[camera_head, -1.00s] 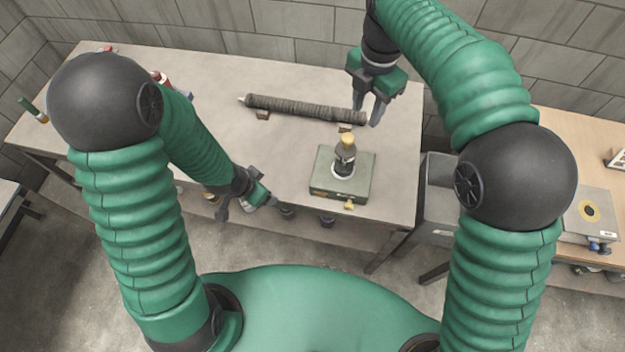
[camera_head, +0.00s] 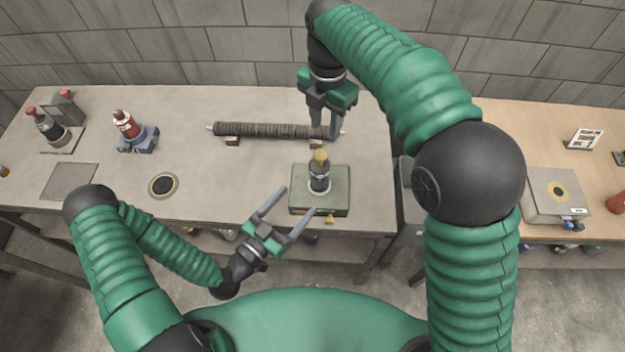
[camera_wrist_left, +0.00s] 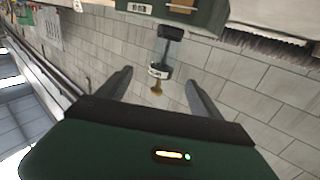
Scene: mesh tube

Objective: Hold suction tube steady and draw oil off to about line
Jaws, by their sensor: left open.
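The left wrist view shows the cylinder (camera_wrist_left: 162,60) ahead, with the knob end between the fingers. A dark ribbed tube (camera_head: 270,130) lies across two small supports behind the block. My right gripper (camera_head: 327,133) is at the tube's right end; I cannot tell whether it grips it. No oil or level line is discernible.
A round black disc (camera_head: 163,185) lies nearer the front. A wooden bench (camera_head: 500,150) stands at right beyond a grey bin.

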